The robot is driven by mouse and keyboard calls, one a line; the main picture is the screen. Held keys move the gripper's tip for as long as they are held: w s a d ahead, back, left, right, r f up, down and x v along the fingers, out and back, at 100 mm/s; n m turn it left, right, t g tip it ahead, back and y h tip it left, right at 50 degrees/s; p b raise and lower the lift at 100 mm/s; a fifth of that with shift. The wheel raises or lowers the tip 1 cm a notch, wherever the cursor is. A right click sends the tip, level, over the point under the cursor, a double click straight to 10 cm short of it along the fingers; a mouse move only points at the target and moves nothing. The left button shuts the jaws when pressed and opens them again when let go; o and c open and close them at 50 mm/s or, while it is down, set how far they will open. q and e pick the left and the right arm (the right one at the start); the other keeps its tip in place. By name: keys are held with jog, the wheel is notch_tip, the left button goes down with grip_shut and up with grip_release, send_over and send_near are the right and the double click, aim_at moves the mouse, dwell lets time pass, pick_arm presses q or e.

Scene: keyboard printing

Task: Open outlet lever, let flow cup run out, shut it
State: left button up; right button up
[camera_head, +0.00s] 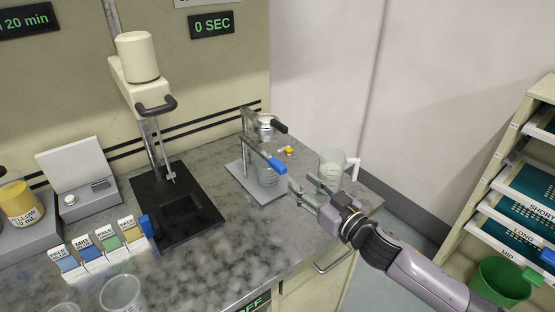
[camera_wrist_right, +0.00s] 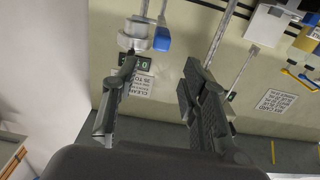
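The flow cup (camera_head: 266,125) is a small metal cup on an upright stand with a grey base plate (camera_head: 238,170). A lever with a blue grip (camera_head: 277,166) sticks out from the stand below the cup. A clear vessel (camera_head: 268,179) stands under it, partly hidden by the blue grip. My right gripper (camera_head: 303,190) is open and empty, to the right of and a little below the blue grip, apart from it. In the right wrist view the blue grip (camera_wrist_right: 162,39) shows beyond the open fingers (camera_wrist_right: 160,66). My left gripper is not in view.
A clear jug (camera_head: 331,165) with a white handle stands close behind my right gripper. A small yellow item (camera_head: 288,150) lies behind the stand. A black-based mixer (camera_head: 172,220) stands left. The display (camera_head: 212,25) reads 0 SEC.

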aim_at(284, 169)
jog(key=p+x, duration=0.1)
jog(key=x, duration=1)
jog(key=shift+w+a, duration=0.1)
jog(key=shift+w, duration=0.05)
jog(key=shift+c, duration=0.6)
grip_shut()
